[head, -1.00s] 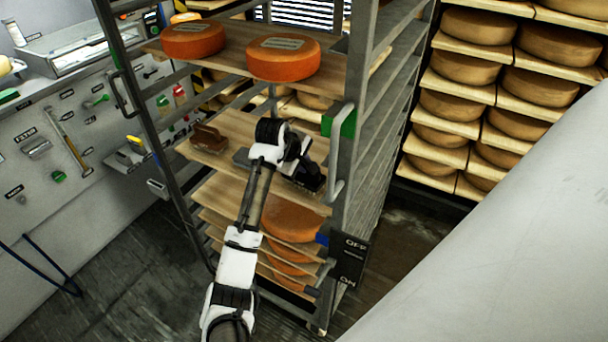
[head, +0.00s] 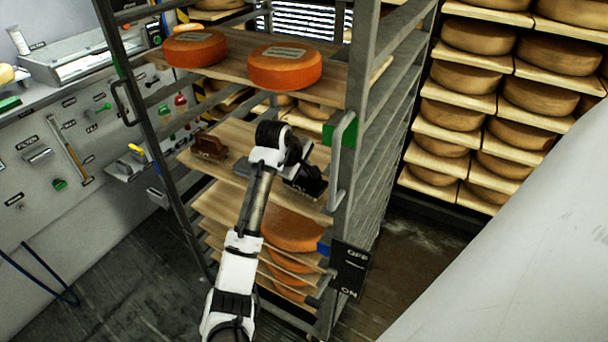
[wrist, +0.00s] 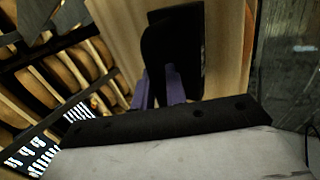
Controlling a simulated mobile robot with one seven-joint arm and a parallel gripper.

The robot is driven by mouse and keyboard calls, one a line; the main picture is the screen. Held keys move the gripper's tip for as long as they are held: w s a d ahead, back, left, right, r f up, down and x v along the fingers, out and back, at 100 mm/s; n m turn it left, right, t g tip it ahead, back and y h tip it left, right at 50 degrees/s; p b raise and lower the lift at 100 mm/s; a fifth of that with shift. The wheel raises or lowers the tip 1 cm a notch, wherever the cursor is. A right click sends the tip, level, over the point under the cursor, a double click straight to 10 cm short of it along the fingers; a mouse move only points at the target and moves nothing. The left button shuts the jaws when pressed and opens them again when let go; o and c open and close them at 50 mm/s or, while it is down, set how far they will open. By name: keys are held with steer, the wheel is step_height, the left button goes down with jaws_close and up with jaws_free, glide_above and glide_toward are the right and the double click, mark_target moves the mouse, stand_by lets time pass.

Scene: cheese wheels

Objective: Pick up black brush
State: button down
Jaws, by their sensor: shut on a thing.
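The black brush (head: 310,181) is at the right side of the middle shelf board, partly hidden by my arm in the head view. In the wrist view the dark brush (wrist: 172,45) stands out against the pale wooden board. My gripper (wrist: 162,82) shows purple fingers against the lower part of the brush and is shut on it. In the head view the fingers are hidden behind my wrist. I cannot tell whether the brush is clear of the board. A brown brush-like object (head: 208,146) lies at the left of the same board.
The metal rack's upright (head: 348,150) and curved handle (head: 341,165) stand close right of the brush. An upper board (head: 235,68) carries orange cheese wheels (head: 285,67). Another orange wheel (head: 291,230) sits below. Shelves of cheeses stand behind at the right. The tool wall is left.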

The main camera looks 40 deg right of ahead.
steer(key=shift+a+r+b, duration=0.25)
steer(key=shift+r+b, duration=0.25)
steer(key=shift+r, duration=0.45)
steer(key=s+a+b, duration=0.1)
steer(key=s+a, duration=0.1)
steer(key=a, duration=0.6)
steer(key=s+a+b, duration=0.1)
steer(key=s+a, duration=0.2)
steer(key=a, duration=0.5)
steer(key=shift+s+a, duration=0.2)
steer(key=shift+a, duration=0.2)
